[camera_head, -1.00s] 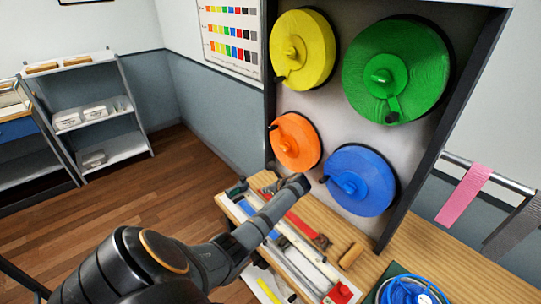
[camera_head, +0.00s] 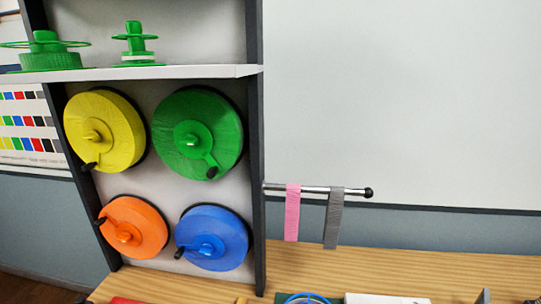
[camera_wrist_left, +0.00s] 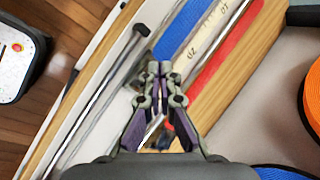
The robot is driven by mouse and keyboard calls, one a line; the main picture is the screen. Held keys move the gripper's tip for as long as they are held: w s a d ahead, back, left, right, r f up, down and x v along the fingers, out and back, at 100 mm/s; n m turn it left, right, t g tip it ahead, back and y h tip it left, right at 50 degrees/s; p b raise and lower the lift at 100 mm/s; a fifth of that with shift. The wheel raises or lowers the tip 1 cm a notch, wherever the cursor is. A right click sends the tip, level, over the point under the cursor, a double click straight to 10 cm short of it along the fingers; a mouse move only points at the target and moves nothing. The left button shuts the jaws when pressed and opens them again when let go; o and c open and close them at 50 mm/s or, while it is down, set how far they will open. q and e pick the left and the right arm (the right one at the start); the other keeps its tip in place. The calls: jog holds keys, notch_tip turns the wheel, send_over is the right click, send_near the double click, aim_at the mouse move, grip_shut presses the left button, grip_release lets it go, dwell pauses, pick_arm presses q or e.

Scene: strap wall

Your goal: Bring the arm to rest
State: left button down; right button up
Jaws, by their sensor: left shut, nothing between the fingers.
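My left gripper (camera_wrist_left: 159,70) shows in the left wrist view, shut with nothing between its fingertips. Its tips are over the white tray on the wooden bench, above or beside a metal rod (camera_wrist_left: 108,78), a blue strip (camera_wrist_left: 186,28), a pale ruler (camera_wrist_left: 207,33) and a red strip (camera_wrist_left: 232,45). I cannot tell the exact gap between the tips and these things. Neither arm shows in the head view.
Yellow (camera_head: 118,122), green (camera_head: 218,120), orange (camera_head: 148,228) and blue (camera_head: 227,232) reels hang on the wall panel. A metal bar (camera_head: 315,188) sticks out right, holding pink (camera_head: 292,210) and grey (camera_head: 334,215) straps. The bench (camera_head: 400,262) has clear surface below the bar.

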pick_arm(q)
jog(key=s+d+r+n+t+h, duration=0.1)
jog(key=s+d+r+n+h, duration=0.4)
jog(key=s+d+n, duration=0.55)
jog(key=s+a+f+m+g+b, duration=0.1)
jog(key=s+f, duration=0.1)
jog(key=f, duration=1.3)
jog(key=s+a+f+g+b, duration=0.1)
jog(key=s+f+b, duration=0.15)
jog(key=f, duration=1.25)
jog(key=s+a+f, duration=0.1)
jog(key=s+f, duration=1.5)
jog(key=s, duration=0.2)
jog(key=shift+f+g+y+b, duration=0.25)
jog(key=shift+g+y+b, duration=0.05)
jog(key=shift+b, duration=0.15)
